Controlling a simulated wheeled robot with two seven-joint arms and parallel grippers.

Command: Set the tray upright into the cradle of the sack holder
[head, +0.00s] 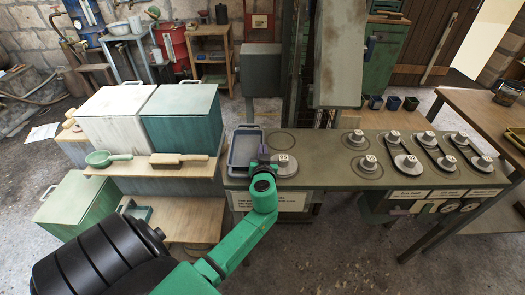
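A shallow grey-blue tray (234,150) lies flat at the left end of the green worktop, its open side up. My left gripper (264,151) is at the tray's right side, pointing away from me. Its fingers are small and dark here, so I cannot tell whether they are open or touch the rim. The gripper and wrist cover part of the tray's right edge. I cannot clearly pick out the sack holder or its cradle; a small green frame (138,210) stands low on the left, partly behind my arm. My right gripper is not in view.
The green worktop (315,170) carries a round disc with a knob (284,166) right of the tray and several knobbed pulleys farther right. A white box (112,118), a teal box (181,117), a brush (179,159) and a green scoop (98,158) stand left.

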